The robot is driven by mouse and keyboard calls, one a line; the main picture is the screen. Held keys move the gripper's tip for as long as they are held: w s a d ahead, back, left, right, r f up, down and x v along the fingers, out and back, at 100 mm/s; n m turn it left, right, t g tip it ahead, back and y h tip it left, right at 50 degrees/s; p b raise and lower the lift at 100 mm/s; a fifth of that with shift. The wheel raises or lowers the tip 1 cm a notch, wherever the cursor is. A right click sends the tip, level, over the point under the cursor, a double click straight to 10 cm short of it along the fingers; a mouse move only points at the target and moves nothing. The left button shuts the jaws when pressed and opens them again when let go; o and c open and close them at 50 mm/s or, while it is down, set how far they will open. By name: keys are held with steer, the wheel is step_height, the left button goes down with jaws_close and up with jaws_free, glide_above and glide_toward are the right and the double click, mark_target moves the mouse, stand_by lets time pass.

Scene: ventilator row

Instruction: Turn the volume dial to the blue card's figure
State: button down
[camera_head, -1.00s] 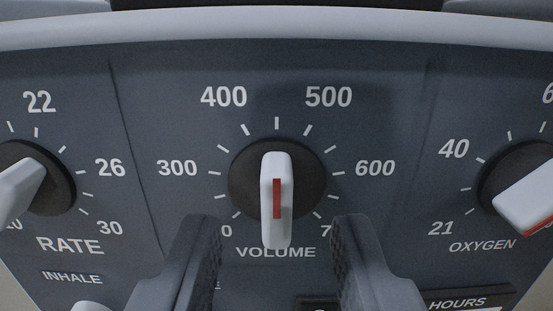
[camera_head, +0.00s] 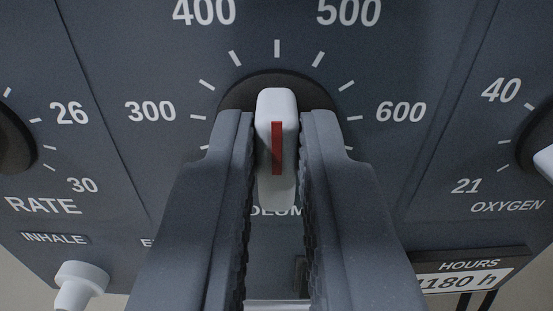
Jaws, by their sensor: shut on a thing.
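The volume dial (camera_head: 277,103) is in the middle of the head camera view. It has a white upright handle with a red stripe on a round black base. The handle stands vertical, in line with the tick midway between 400 and 500. My gripper (camera_head: 277,135) is shut on the handle, one finger on its left and one on its right. The fingers hide the lower part of the scale and most of the VOLUME label. The blue card is not in view.
The rate dial (camera_head: 14,140) is at the left edge and the oxygen dial (camera_head: 540,135) at the right edge, both cut off. A white inhale fitting (camera_head: 82,285) sticks out at lower left. An hours counter (camera_head: 465,281) is at lower right.

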steer(key=shift+r+p, duration=0.1)
steer(key=shift+p, duration=0.45)
steer(key=n+p, duration=0.1)
steer(key=p, duration=0.1)
steer(key=n+p, duration=0.1)
steer(key=p, duration=0.1)
steer(key=shift+a+r+n+p, duration=0.15)
steer(key=shift+r+n+p, duration=0.05)
steer(key=shift+n+p, duration=0.2)
steer(key=shift+a+f+n+p, duration=0.1)
steer(key=shift+f+n+p, duration=0.15)
steer(key=shift+n+p, duration=1.85)
steer(key=shift+a+f+n+p, duration=0.15)
steer(key=shift+f+n+p, duration=0.05)
steer(key=shift+n+p, duration=1.95)
steer(key=shift+a+f+n+p, duration=0.1)
steer(key=shift+f+n+p, duration=0.15)
steer(key=shift+n+p, duration=1.85)
steer(key=shift+f+n, duration=0.1)
steer(key=shift+n, duration=0.25)
steer(key=c, duration=1.5)
jaws_free()
steer(key=shift+o, duration=0.2)
